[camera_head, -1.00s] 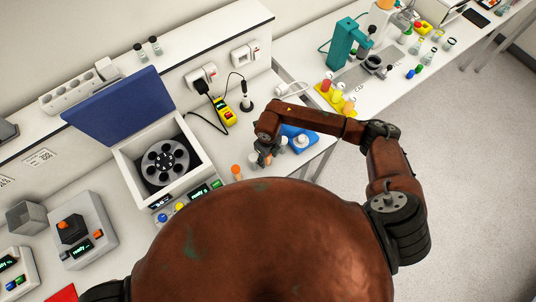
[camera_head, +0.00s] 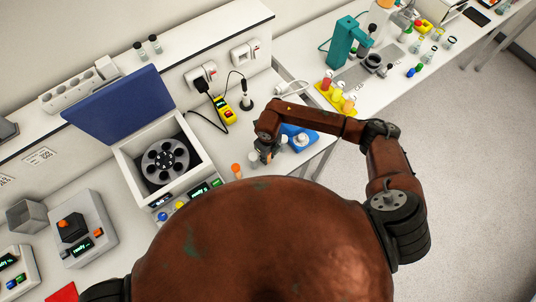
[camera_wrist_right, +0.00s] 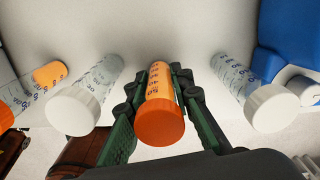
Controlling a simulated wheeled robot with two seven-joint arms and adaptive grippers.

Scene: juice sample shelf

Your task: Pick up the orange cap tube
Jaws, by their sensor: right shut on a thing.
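An orange-cap tube (camera_wrist_right: 160,110) with orange contents is between the two fingers of my right gripper in the wrist view. The fingers are shut on its body, below the cap. In the head view my right gripper (camera_head: 266,155) is low over the bench, right of the open centrifuge, and its fingers mostly hide the held tube. A second orange-cap tube (camera_head: 236,169) stands to the left of it; its cap also shows at the left edge of the wrist view (camera_wrist_right: 6,116). My left gripper is out of view.
White-cap tubes stand on both sides of the held tube, left (camera_wrist_right: 73,113) and right (camera_wrist_right: 272,108). A blue holder (camera_head: 312,137) is close on the right. The open centrifuge (camera_head: 200,160) is on the left. A yellow rack (camera_head: 325,92) with tubes is farther back.

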